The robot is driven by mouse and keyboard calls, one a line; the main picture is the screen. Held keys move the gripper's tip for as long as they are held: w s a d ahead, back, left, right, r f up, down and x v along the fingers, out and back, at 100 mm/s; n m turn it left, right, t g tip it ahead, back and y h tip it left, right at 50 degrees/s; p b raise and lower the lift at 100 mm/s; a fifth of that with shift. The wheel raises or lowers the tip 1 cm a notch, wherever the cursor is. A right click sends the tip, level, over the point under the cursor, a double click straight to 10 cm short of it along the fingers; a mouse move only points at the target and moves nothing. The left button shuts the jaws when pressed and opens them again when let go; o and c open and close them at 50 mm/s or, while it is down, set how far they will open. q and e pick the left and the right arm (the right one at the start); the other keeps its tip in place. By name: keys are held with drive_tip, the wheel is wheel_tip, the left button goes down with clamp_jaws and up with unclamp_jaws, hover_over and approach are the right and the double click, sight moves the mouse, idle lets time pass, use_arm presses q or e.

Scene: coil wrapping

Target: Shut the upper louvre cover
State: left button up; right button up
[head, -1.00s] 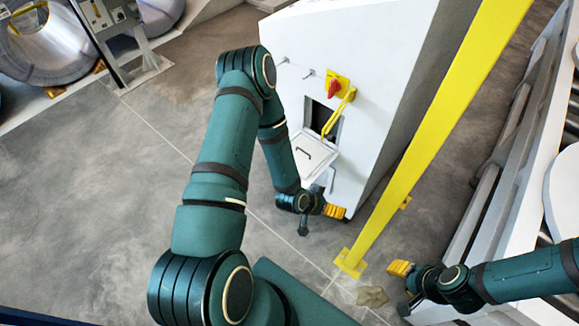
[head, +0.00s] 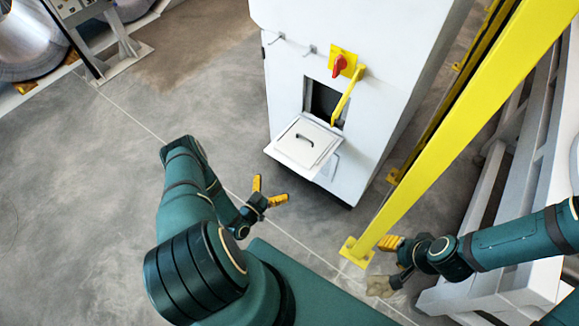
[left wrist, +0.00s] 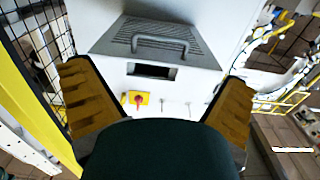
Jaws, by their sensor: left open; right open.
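My right gripper (head: 390,250) is open near the yellow post's foot, away from the cover.
A red switch on a yellow plate (head: 340,65) sits above the opening, and a yellow bar (head: 347,96) hangs beside it. A yellow post (head: 440,150) and white framework (head: 490,200) stand right of the cabinet. The floor left of the cabinet is clear.

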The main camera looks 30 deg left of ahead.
sight(290, 166)
use_arm(q)
drive_tip(key=w, duration=0.3)
drive_tip(key=w+b, duration=0.1)
drive_tip(key=w, duration=0.6)
drive_tip(key=shift+w+d, duration=0.1)
drive_tip(key=shift+d, duration=0.25)
drive_tip(key=c, duration=1)
